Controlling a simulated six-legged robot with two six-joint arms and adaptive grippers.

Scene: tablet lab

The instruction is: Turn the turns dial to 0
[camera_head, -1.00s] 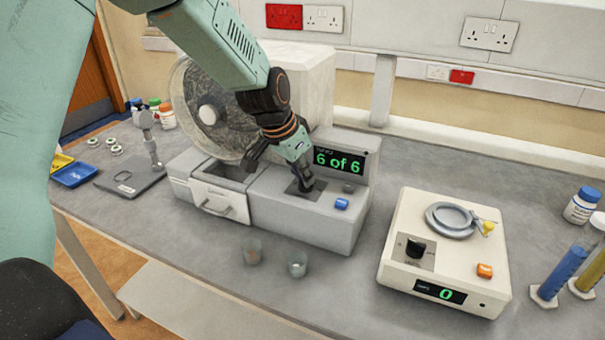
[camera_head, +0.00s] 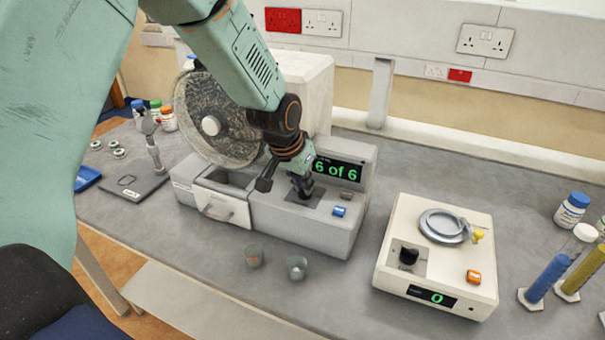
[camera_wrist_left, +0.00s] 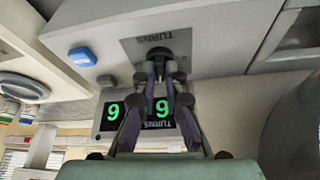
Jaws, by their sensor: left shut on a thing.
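My left gripper (camera_head: 303,188) points down at the top of the grey drum machine (camera_head: 310,228), over a dark panel. In the left wrist view its fingers (camera_wrist_left: 160,75) are shut on the black turns dial (camera_wrist_left: 159,52), which sits beside printed "TURNS" lettering. The fingers hide most of the dial in the head view. The machine's turns display (camera_head: 338,171) reads "6 of 6" in green; it appears upside down and partly covered by the fingers in the left wrist view (camera_wrist_left: 111,113). My right gripper is in neither view.
A blue button (camera_head: 339,211) sits close to the gripper. The clear drum (camera_head: 215,125) stands behind left. A cream device (camera_head: 395,245) with its own black dial (camera_head: 409,254) and a "0" display stands at right. Two small glass cups (camera_head: 297,267) stand in front.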

